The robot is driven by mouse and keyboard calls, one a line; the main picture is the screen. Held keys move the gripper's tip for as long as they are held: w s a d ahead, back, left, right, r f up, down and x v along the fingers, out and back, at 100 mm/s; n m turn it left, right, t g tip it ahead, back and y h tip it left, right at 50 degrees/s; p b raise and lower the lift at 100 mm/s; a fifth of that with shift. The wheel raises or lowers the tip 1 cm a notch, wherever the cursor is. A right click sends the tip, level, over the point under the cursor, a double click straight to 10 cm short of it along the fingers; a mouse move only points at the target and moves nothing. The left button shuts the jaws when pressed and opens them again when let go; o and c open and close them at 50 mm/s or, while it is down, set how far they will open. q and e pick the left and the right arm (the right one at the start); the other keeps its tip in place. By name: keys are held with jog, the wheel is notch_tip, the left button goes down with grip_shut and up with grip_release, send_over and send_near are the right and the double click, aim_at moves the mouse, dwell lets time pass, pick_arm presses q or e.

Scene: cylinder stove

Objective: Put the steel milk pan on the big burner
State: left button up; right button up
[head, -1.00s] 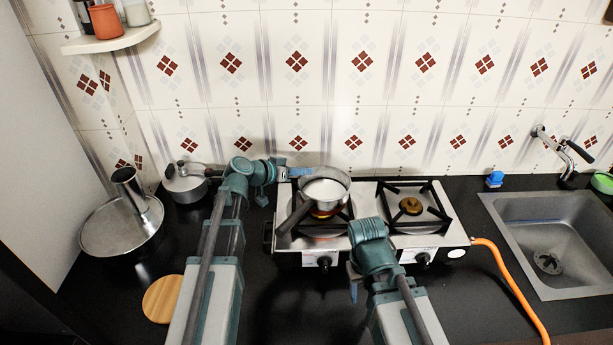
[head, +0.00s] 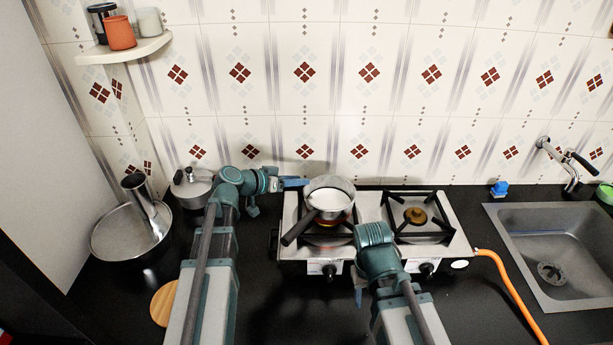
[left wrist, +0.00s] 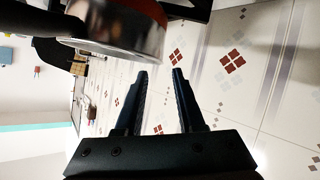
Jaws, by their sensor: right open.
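The steel milk pan (head: 344,188) stands over the left burner (head: 322,223) of the stove, its dark handle pointing toward the front left. An orange glow shows beneath it. My left gripper (head: 303,182) is just left of the pan's rim. In the left wrist view, the jaws (left wrist: 161,72) are apart with nothing between them, and the pan's shiny side (left wrist: 125,40) is beyond and to the left of the fingertips. My right gripper (head: 359,290) is open at the stove's front edge, partly hidden by its wrist. The right burner (head: 415,215) is empty.
A lidded pot (head: 190,190) and a large steel lid or pan (head: 115,235) stand at the left. A round wooden board (head: 162,303) lies in front of them. An orange hose (head: 510,290) runs from the stove, left of the sink (head: 550,240).

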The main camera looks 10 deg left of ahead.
pick_arm(q)
jog(key=p+v, duration=0.2)
jog(key=v, duration=0.5)
jog(key=shift+s, duration=0.1)
